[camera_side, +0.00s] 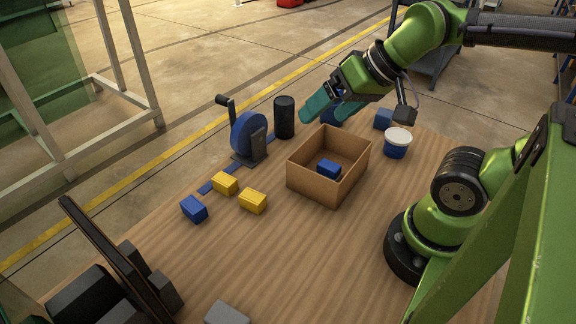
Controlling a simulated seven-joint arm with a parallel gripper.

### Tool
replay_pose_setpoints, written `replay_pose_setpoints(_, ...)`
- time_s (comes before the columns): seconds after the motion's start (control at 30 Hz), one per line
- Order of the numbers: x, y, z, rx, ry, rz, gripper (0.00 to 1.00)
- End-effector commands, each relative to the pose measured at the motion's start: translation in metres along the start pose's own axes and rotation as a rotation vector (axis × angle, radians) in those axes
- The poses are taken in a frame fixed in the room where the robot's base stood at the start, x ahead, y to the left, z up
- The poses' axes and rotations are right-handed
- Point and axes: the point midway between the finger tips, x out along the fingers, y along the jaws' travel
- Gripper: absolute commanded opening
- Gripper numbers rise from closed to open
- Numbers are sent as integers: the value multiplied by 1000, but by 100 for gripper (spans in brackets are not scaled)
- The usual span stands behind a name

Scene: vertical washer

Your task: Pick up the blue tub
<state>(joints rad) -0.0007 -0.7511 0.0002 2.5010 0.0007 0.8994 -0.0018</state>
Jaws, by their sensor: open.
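The blue tub (396,150) with a white lid stands upright on the wooden table, right of the cardboard box. My gripper (324,116) is open above the far part of the table, behind the box and to the left of the tub. Its teal fingers point down and to the left, apart from the tub. A dark blue object (331,119) shows partly behind the fingers; its shape is hidden, and I cannot tell whether they touch it.
The open cardboard box (312,186) holds a blue block (328,169). A blue wheel with a crank (248,137) and a black cylinder (284,117) stand left. Yellow blocks (253,201) and a blue block (194,209) lie nearer. Another blue block (383,119) sits behind the tub.

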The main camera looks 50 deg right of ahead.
Motion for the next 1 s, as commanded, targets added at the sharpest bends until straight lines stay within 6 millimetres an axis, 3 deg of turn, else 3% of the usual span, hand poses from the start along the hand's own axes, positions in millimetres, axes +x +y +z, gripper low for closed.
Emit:
replay_pose_setpoints(0.47, 0, 0, 0, 2, 0, 1, 89)
replay_pose_setpoints(0.57, 0, 0, 0, 2, 0, 1, 100)
replay_pose_setpoints(0.8, 0, 2, -1, 8, 2, 4, 100)
replay_pose_setpoints(0.87, 3, 8, -3, 32, -3, 22, 100)
replay_pose_setpoints(0.97, 12, 37, -17, 140, -24, 92, 100)
replay_pose_setpoints(1.0, 16, 55, -26, 197, -36, 131, 100)
